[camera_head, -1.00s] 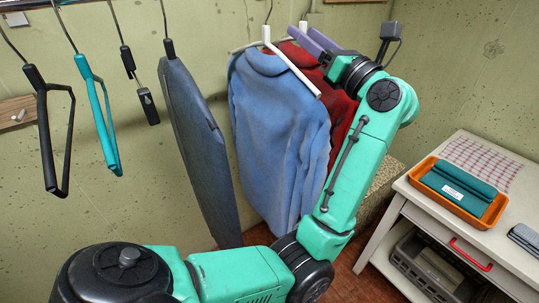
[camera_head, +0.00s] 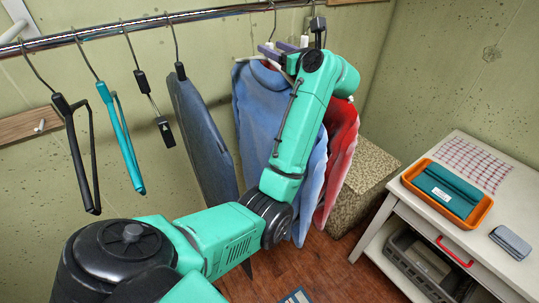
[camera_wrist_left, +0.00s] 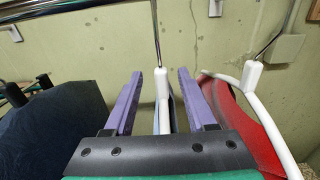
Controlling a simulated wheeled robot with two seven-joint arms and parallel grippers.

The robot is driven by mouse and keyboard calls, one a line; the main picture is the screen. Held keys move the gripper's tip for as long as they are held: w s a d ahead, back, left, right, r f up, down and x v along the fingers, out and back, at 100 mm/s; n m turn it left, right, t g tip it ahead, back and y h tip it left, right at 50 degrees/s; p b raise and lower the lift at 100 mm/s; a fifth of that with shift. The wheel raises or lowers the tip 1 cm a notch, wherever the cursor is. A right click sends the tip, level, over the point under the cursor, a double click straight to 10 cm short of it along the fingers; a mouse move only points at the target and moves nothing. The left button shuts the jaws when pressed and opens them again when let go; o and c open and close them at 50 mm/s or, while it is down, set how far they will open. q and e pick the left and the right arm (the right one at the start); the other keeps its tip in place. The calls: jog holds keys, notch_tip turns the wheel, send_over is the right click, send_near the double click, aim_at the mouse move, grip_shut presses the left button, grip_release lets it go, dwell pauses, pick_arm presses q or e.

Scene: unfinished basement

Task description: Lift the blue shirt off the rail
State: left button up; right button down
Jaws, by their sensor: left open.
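The blue shirt (camera_head: 258,110) hangs on a white hanger from the metal rail (camera_head: 150,22) in the head view. My left arm covers part of it. My left gripper (camera_head: 277,48) is at the top of its hanger, just below the hook. In the left wrist view the open purple fingers (camera_wrist_left: 160,73) stand on either side of the white hanger neck (camera_wrist_left: 161,88), with visible gaps. The shirt is mostly hidden there behind the gripper. My right gripper is not in view.
A red shirt (camera_head: 342,150) hangs close on the right. A dark blue garment (camera_head: 200,130), a teal hanger (camera_head: 121,140) and a black hanger (camera_head: 80,160) hang left. A white table (camera_head: 415,206) with an orange tray (camera_head: 408,181) stands right; a speckled block (camera_head: 360,185) is behind.

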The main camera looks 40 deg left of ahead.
pick_arm(q)
jog(key=shift+a+f, duration=0.1)
jog(key=shift+f, duration=0.05)
jog(key=shift+c, duration=0.3)
jog(key=shift+w, duration=0.1)
grip_shut()
dwell(0.9)
